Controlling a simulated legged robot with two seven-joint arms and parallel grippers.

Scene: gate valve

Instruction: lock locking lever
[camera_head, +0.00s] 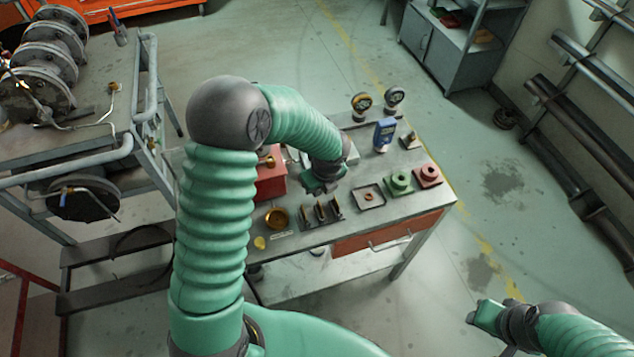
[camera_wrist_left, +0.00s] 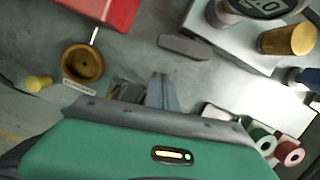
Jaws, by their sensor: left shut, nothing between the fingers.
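I cannot pick out the locking lever with certainty in either view. Grey flanged valve parts (camera_head: 50,60) stand on the cart at the left. My left gripper (camera_head: 322,182) is shut and empty over the workbench, right of the red box (camera_head: 270,183). A brass cup (camera_head: 277,218) and a dark holder with upright pieces (camera_head: 321,213) are on the near side of the bench. My right gripper (camera_head: 485,314) is at the lower right, clear of the bench; its opening is unclear.
A small tray (camera_head: 369,196), a green part (camera_head: 399,182) and a red part (camera_head: 428,175) are on the bench's right side. Gauges (camera_head: 394,97) and a blue device (camera_head: 384,134) stand at the back. The floor (camera_head: 505,240) right of the bench is mostly free.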

